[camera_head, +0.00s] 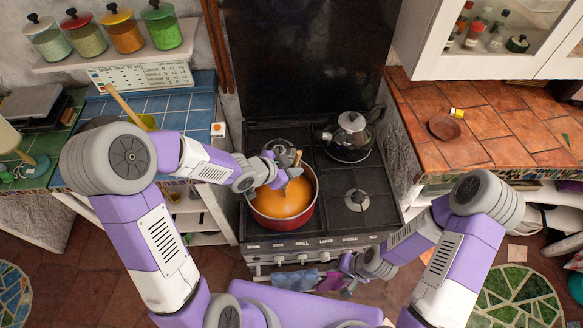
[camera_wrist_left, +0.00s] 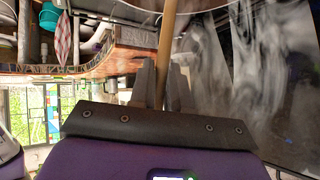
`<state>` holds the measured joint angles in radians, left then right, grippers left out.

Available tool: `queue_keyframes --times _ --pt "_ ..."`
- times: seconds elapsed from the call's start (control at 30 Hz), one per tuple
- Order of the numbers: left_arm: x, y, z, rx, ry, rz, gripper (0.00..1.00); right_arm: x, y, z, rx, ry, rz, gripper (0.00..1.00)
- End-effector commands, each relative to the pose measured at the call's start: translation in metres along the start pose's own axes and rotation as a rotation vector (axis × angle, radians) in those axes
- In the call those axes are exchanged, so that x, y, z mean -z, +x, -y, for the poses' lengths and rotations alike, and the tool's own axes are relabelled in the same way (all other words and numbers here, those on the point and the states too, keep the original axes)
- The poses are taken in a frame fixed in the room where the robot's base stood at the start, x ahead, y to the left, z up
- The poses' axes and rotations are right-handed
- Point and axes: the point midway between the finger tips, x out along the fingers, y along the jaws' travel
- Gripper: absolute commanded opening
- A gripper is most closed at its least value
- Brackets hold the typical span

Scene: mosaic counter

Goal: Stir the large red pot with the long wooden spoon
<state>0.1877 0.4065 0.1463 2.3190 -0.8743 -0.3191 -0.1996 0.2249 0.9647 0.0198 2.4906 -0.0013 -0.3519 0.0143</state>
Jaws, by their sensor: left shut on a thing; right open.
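The large red pot (camera_head: 284,226) stands on the front left of the stove and holds an orange liquid. My left gripper (camera_head: 284,168) is over the pot's back part, shut on the long wooden spoon (camera_head: 298,158). In the left wrist view, the spoon's wooden handle (camera_wrist_left: 166,42) runs between the two fingers (camera_wrist_left: 162,85). The spoon's lower end is hidden, so I cannot tell how deep it sits in the liquid. My right gripper (camera_head: 348,275) is open and low in front of the stove, apart from the pot.
A kettle (camera_head: 350,138) stands on the back right of the stove (camera_head: 365,222). The front right burner (camera_head: 356,199) is bare. A brown dish (camera_head: 444,128) lies on the right tiled counter (camera_head: 480,110). Several spice jars (camera_head: 123,34) line a shelf at the upper left.

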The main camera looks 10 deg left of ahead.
Motion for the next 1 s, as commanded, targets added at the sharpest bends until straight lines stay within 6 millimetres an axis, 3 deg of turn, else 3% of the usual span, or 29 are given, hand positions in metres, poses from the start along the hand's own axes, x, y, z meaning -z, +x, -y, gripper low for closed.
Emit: queue_keyframes --times 1.0 --pt "0.078 -0.053 0.001 0.0 0.0 0.0 0.0 -0.003 -0.064 0.024 0.0 0.0 0.0 0.5"
